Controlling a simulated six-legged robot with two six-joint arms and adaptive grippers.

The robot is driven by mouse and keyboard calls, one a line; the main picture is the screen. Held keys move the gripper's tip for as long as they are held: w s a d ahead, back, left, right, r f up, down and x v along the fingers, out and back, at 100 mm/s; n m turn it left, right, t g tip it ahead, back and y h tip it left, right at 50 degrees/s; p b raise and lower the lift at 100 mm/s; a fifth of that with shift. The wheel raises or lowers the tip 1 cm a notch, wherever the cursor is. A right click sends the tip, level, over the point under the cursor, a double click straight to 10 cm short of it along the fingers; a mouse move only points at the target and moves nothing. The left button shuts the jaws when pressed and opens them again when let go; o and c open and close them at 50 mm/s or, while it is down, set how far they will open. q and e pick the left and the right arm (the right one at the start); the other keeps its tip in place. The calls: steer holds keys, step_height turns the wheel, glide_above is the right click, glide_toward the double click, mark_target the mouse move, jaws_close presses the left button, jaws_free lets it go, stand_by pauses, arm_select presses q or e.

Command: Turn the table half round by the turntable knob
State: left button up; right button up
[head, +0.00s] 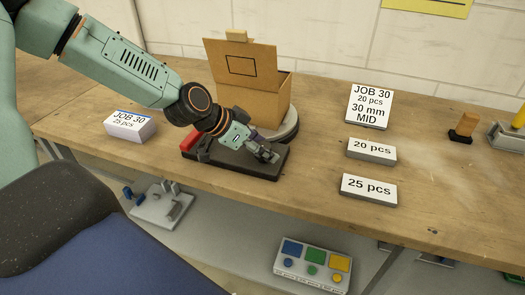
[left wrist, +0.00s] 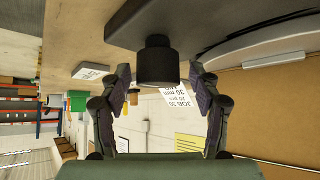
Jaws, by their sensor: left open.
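The turntable (head: 290,128) is a grey round disc behind a dark base plate (head: 225,163) with a red part at its left end. An open cardboard box (head: 262,101) stands on the disc, its lid raised. The turntable knob (left wrist: 157,62) is a short black cylinder on the dark plate in the left wrist view; my gripper hides it in the head view. My left gripper (head: 268,155) is low over the plate. In the left wrist view its open fingers (left wrist: 159,76) are either side of the knob, with a gap on each side. My right gripper is not in view.
A JOB 30 25 pcs block (head: 129,125) stands left of the turntable. To the right are a JOB 30 sign (head: 369,106), a 20 pcs block (head: 371,151) and a 25 pcs block (head: 368,190). A button panel (head: 312,268) sits below the bench (head: 320,170). The bench between turntable and signs is clear.

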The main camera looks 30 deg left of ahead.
arm_select(q)
steer(key=shift+s+d+r, duration=0.1)
steer(key=shift+d, duration=0.05)
steer(key=c, duration=1.2)
steer(key=shift+p, duration=0.3)
